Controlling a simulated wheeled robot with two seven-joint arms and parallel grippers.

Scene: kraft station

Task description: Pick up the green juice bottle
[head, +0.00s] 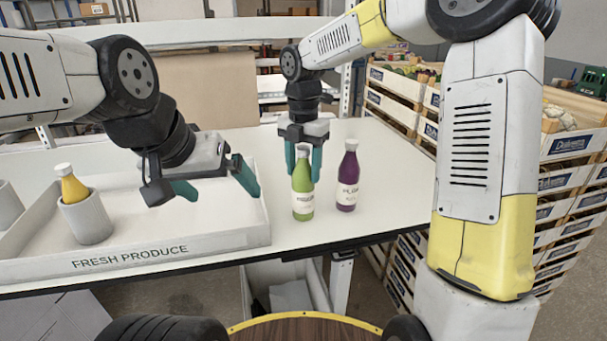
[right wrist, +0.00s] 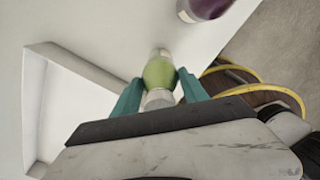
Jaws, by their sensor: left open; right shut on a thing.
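The green juice bottle (head: 303,188) has a white cap and a pale label and is upright at the table's front, right of the tray. My right gripper (head: 304,165) is shut on it, with teal fingers on either side of its upper part. In the right wrist view the green bottle (right wrist: 159,74) sits between the two fingertips (right wrist: 157,88). I cannot tell whether its base touches the table. My left gripper (head: 212,188) is open and empty above the tray.
A purple bottle (head: 347,180) stands just right of the green one. The white "Fresh Produce" tray (head: 150,256) holds a grey cup (head: 86,220) with an orange bottle (head: 72,186) in it. Stacked crates (head: 571,181) stand at the right. The white table (head: 400,185) is clear right of the purple bottle.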

